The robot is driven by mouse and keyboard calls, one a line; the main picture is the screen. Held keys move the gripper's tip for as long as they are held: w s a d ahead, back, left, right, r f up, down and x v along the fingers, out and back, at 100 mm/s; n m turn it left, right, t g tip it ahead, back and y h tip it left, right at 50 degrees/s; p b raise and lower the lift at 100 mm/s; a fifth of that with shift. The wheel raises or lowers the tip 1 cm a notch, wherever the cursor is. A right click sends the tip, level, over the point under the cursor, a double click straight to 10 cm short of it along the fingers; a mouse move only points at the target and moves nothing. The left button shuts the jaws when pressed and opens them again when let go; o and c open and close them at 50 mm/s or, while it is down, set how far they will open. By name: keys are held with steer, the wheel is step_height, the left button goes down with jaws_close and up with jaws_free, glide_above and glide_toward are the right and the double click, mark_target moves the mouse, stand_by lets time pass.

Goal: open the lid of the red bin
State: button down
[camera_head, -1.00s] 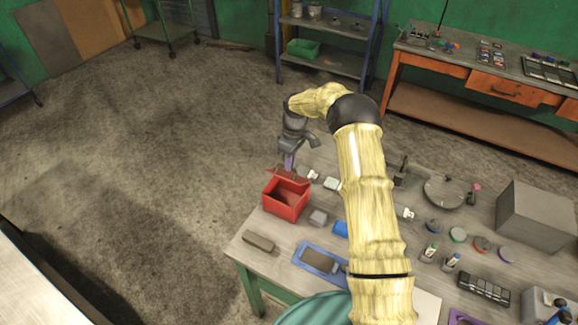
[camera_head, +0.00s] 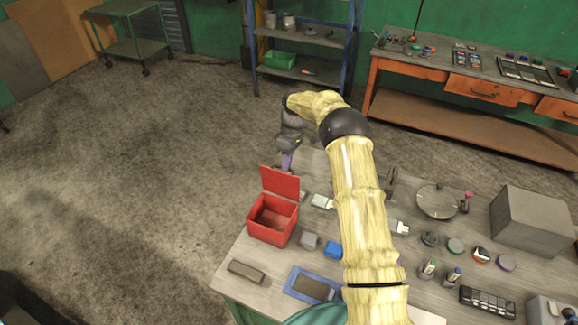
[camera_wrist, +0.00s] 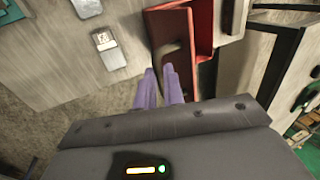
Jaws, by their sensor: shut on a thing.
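The red bin (camera_head: 256,229) stands on the workbench, with its dark inside showing from above. Its red lid (camera_head: 280,183) is raised at the back edge and stands steeply up, so the bin is open. My gripper (camera_head: 286,163) is behind the lid's top edge, its purple fingers pointing down. In the wrist view, the fingers (camera_wrist: 160,78) are close together at the red lid (camera_wrist: 168,25), shut on it by a grey curved part (camera_wrist: 169,48). The fingers hide the exact contact.
A grey block (camera_head: 309,241), a blue block (camera_head: 333,250) and a brush (camera_head: 322,202) lie right of the bin. A grey-brown bar (camera_head: 246,271) and a blue-framed tray (camera_head: 296,288) lie in front. The floor left of the bench is clear.

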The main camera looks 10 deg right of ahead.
steer(key=shift+w+d+f, duration=0.2)
steer(key=shift+d+f, duration=0.05)
steer(key=shift+f, duration=0.45)
steer(key=c, duration=1.7)
jaws_free()
steer(key=shift+o, duration=1)
steer(key=shift+w+r, duration=0.1)
steer(key=shift+w, duration=0.1)
steer(key=shift+r, duration=0.1)
steer(key=v, duration=1.2)
steer(key=shift+a, duration=0.1)
